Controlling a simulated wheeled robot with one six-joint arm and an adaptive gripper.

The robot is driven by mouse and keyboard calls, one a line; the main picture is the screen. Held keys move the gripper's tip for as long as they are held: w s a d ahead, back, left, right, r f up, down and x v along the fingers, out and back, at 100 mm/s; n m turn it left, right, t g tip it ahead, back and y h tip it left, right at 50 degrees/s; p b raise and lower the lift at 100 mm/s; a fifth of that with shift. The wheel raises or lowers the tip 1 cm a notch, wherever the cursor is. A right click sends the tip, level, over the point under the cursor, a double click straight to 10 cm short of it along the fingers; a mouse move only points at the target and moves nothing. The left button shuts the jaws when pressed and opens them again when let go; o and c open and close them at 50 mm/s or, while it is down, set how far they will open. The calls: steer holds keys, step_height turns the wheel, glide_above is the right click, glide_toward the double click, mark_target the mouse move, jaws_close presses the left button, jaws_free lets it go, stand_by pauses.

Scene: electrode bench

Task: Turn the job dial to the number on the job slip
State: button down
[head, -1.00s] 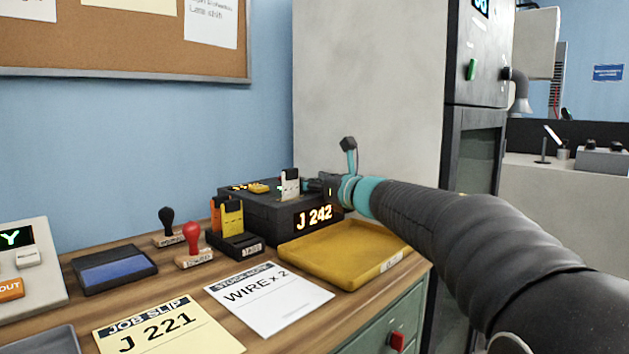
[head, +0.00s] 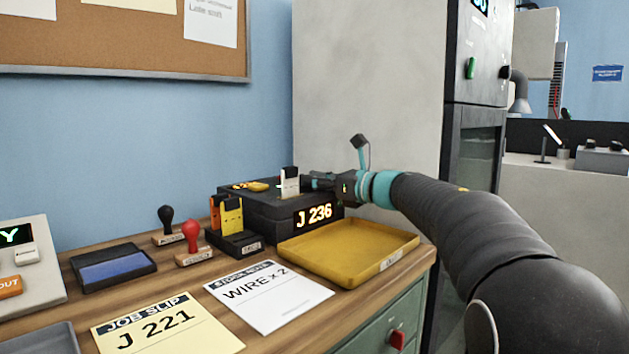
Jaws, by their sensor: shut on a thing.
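The job slip (head: 165,325) is a pale yellow sheet lying at the front of the wooden desk and reads J 221. A black machine box (head: 270,212) stands at the back right of the desk. My gripper (head: 318,182) is at the right end of the box's top and is shut on the job dial. The dial itself is hidden by the fingers and cannot be made out.
A white tag (head: 290,182) stands upright on the box just left of my gripper. A yellow tray (head: 348,238) lies in front of the box, below my arm. A stock note (head: 268,296), stamps (head: 193,245) and an ink pad (head: 113,268) lie to the left. A tall cabinet (head: 370,80) stands close behind.

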steer(key=shift+r+n+g+y, duration=0.1)
steer(key=shift+n+g+y, duration=0.45)
steer(key=shift+g, duration=0.25)
steer(key=c, duration=0.8)
jaws_free()
steer(key=v, duration=1.2)
